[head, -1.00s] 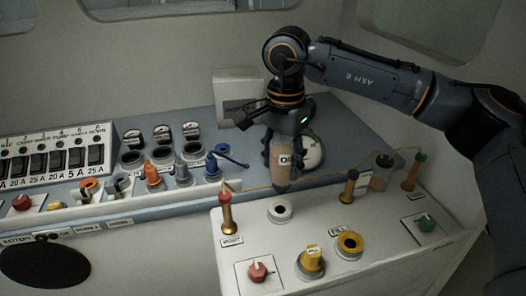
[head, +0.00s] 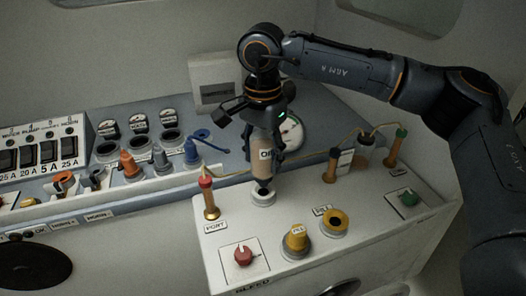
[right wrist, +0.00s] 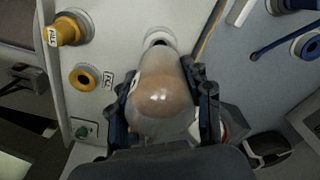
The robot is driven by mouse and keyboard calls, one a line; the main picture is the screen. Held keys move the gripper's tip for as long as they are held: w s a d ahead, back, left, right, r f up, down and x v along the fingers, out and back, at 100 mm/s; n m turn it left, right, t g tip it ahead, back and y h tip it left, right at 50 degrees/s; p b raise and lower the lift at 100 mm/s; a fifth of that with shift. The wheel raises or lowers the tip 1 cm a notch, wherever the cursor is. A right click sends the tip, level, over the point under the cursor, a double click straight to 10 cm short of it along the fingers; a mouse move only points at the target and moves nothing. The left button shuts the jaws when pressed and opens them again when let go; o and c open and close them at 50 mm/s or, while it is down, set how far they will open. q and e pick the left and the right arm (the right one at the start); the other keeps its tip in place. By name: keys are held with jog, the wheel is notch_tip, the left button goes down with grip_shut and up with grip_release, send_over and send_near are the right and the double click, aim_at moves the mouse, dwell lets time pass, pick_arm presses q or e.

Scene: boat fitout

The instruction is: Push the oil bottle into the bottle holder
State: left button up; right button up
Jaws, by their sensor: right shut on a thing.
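The oil bottle (head: 265,158) is brownish with a pale label and stands upright in my right gripper (head: 265,148), narrow dark end down. My right gripper is shut on its sides. The white ring-shaped holder (head: 263,198) on the pale box lies directly under the bottle. The bottle's tip meets or hides part of the ring's opening; I cannot tell how deep it sits. In the right wrist view the bottle (right wrist: 160,98) lies between the fingers, with the ring (right wrist: 158,38) just past its far end. My left gripper is not in view.
The pale box (head: 225,226) also bears a red-topped post (head: 208,195), a yellow knob (head: 295,238), a yellow ring (head: 336,221) and a red knob (head: 243,255). A thin tube runs behind the bottle.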

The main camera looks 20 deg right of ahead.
aim_at(263, 135)
jog(key=shift+f+b, duration=0.75)
jog(key=shift+f, duration=0.2)
jog(key=shift+f+b, duration=0.75)
jog(key=shift+f, duration=0.1)
jog(key=o, duration=1.5)
notch_tip(263, 135, up, 12)
